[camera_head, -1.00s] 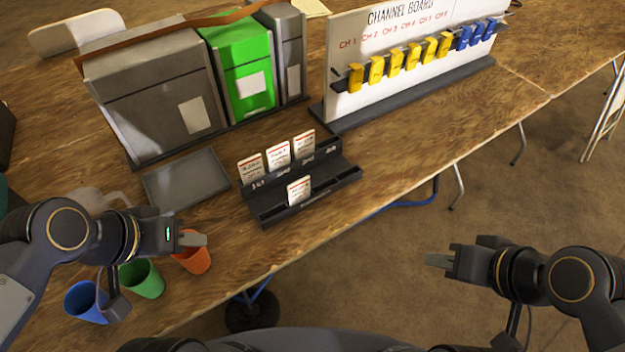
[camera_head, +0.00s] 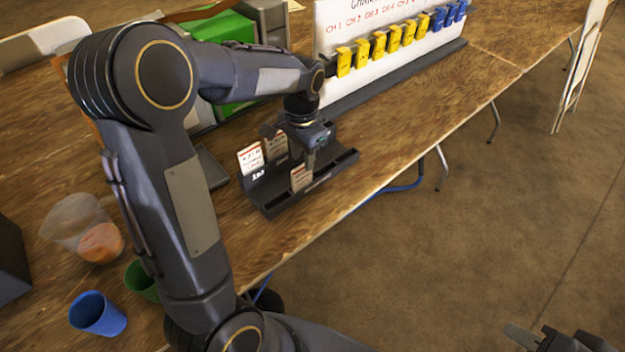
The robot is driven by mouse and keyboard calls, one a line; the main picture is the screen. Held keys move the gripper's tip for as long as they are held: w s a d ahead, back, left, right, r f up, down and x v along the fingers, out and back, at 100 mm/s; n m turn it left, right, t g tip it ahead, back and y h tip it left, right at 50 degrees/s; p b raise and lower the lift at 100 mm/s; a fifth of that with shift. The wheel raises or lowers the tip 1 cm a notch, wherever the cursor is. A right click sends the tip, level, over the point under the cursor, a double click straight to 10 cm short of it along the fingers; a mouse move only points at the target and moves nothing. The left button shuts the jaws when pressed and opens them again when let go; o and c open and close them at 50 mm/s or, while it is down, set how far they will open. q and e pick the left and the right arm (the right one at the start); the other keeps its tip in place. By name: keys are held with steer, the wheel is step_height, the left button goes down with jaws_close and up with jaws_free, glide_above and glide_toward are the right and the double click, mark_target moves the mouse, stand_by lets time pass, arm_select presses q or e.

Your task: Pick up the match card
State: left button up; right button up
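A dark stepped card holder (camera_head: 335,172) stands on the wooden table. Two white cards with red print, a left one (camera_head: 250,158) and a middle one (camera_head: 275,146), stand upright in its back row. A third card (camera_head: 299,178) stands in the front row. The right end of the back row is hidden by my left gripper (camera_head: 309,162), which points down over the holder, close behind the front card. Its finger gap is not clear, and I cannot tell whether it touches a card. My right gripper (camera_head: 523,338) is at the bottom right, partly cut off, away from the table.
The channel board (camera_head: 390,20) with yellow and blue clips stands behind. My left arm covers much of the grey and green bins (camera_head: 225,27). A blue cup (camera_head: 97,314), a green cup (camera_head: 138,280) and a clear pitcher (camera_head: 75,222) showing something orange stand left.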

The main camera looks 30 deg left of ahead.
mark_target(302, 171)
arm_select(q)
steer(key=f, duration=0.6)
steer(key=shift+w+a+f, duration=0.1)
steer(key=shift+a+f, duration=0.15)
steer(key=shift+c, duration=0.2)
jaws_close()
